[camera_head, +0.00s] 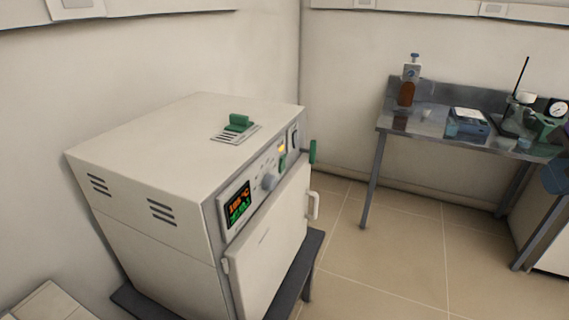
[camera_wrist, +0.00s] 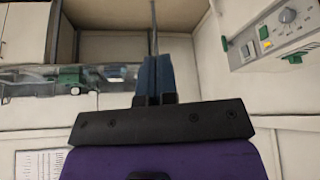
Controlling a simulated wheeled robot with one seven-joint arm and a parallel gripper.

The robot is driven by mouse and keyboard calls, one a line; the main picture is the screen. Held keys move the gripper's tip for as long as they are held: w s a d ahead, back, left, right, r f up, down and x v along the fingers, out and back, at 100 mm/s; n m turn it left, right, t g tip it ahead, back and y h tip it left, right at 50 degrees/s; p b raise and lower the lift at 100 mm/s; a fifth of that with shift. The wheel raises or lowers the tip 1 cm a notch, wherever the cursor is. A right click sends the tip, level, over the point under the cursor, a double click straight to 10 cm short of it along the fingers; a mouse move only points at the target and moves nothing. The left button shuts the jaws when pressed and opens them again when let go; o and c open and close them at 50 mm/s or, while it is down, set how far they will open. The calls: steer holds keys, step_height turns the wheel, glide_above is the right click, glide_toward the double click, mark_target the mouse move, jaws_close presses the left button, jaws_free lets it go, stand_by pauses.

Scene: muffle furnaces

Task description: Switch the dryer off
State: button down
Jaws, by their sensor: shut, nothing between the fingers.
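The dryer (camera_head: 185,165) is a white box on a dark stand, left of centre in the head view. Its front panel has a lit orange and green display (camera_head: 238,204), a grey knob (camera_head: 269,181), a glowing yellow lamp (camera_head: 282,147), a small green control (camera_head: 282,163) and a dark switch (camera_head: 295,136). The door is shut. In the wrist view the dryer panel (camera_wrist: 275,30) shows at the upper right, with the yellow lamp and dark switch (camera_wrist: 247,50) visible. My gripper (camera_wrist: 153,62) is shut and empty, apart from the panel.
A metal bench (camera_head: 440,122) at the right holds a bottle stand (camera_head: 410,78), a blue balance (camera_head: 468,122) and green glassware apparatus. A green vent knob (camera_head: 238,122) stands on the dryer top. Tiled floor (camera_head: 395,240) between dryer and bench is clear.

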mark_target(283, 164)
steer(key=w+a+f+n+t+y, duration=0.1)
steer(key=w+a+f+n+t, duration=0.15)
steer(key=w, duration=0.65)
steer(key=w+a+f+n+t+y, duration=0.15)
steer(key=w+a, duration=0.25)
steer(key=w, duration=0.5)
steer(key=w+a+f+n+t, duration=0.2)
steer(key=w+a+f+t, duration=0.1)
steer(key=w, duration=0.6)
steer(key=w+a+f+n+t+y, duration=0.2)
steer(key=a+f+n, duration=0.1)
steer(key=a+f, duration=0.4)
steer(key=w+a+f+n+t+y, duration=0.2)
steer(key=a+f+n+t+y, duration=0.1)
steer(key=a+f, duration=0.4)
steer(key=shift+w+f+n+t, duration=0.35)
steer(key=shift+f+n, duration=0.45)
steer(key=shift+f, duration=0.6)
steer(key=shift+a+y, duration=0.15)
steer(key=shift+y, duration=0.1)
steer(key=w+a+r, duration=0.1)
steer(key=w+a, duration=0.2)
steer(key=a, duration=0.5)
steer(key=shift+a, duration=0.2)
steer(key=shift+w+a+r, duration=0.1)
steer(key=shift+w+a, duration=0.05)
steer(key=shift+a, duration=0.1)
